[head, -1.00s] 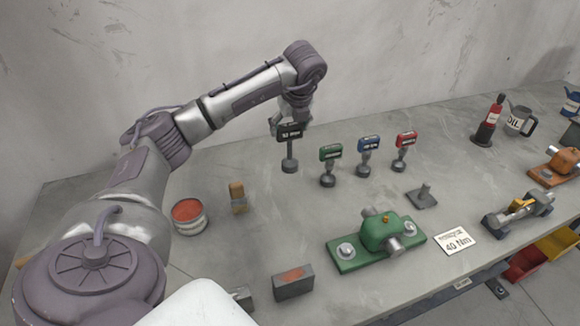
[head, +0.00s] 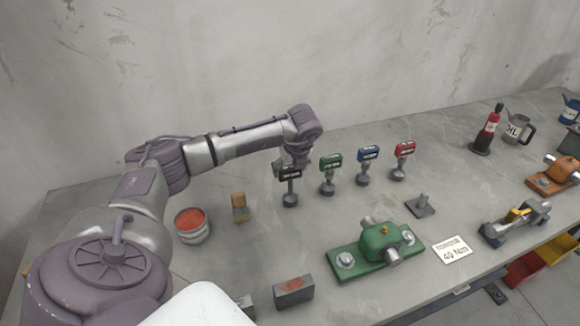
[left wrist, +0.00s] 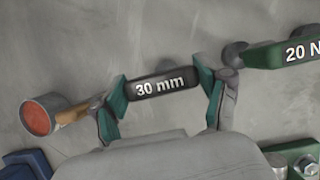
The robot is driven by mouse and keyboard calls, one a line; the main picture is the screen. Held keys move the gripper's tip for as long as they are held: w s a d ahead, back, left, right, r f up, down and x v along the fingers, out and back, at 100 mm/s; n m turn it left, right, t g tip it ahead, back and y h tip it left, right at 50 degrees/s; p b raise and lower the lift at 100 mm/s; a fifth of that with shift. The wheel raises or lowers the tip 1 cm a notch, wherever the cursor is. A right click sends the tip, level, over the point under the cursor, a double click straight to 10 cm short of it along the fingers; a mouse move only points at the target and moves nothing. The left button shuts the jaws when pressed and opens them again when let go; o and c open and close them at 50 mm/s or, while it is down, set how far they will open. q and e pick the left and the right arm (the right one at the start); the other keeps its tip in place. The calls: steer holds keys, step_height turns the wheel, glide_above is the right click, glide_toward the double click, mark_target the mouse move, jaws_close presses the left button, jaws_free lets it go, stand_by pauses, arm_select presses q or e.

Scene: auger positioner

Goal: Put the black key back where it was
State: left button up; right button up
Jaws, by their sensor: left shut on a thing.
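The black key (head: 289,173), a dark labelled head on a stem with a round foot, is upright at the left end of a row of keys. My left gripper (head: 290,164) is shut on its head from above. My right gripper is out of view.
A red-topped tin (head: 191,225) and a wooden-handled brush (head: 239,207) stand left of the row. A green fixture (head: 372,250), a dark post on a plate (head: 420,205) and a "40 Nm" card (head: 452,250) lie in front. The bench (head: 290,240) before the black key is clear.

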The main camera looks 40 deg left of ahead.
arm_select(q)
steer(key=o, duration=1.7)
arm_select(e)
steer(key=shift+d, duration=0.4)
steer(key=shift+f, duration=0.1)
arm_select(q)
steer(key=shift+d+r, duration=0.15)
steer(key=shift+r, duration=0.2)
steer(key=b+v, duration=0.4)
steer(key=v, duration=0.7)
steer(key=shift+s+r, duration=0.1)
steer(key=shift+r, duration=0.05)
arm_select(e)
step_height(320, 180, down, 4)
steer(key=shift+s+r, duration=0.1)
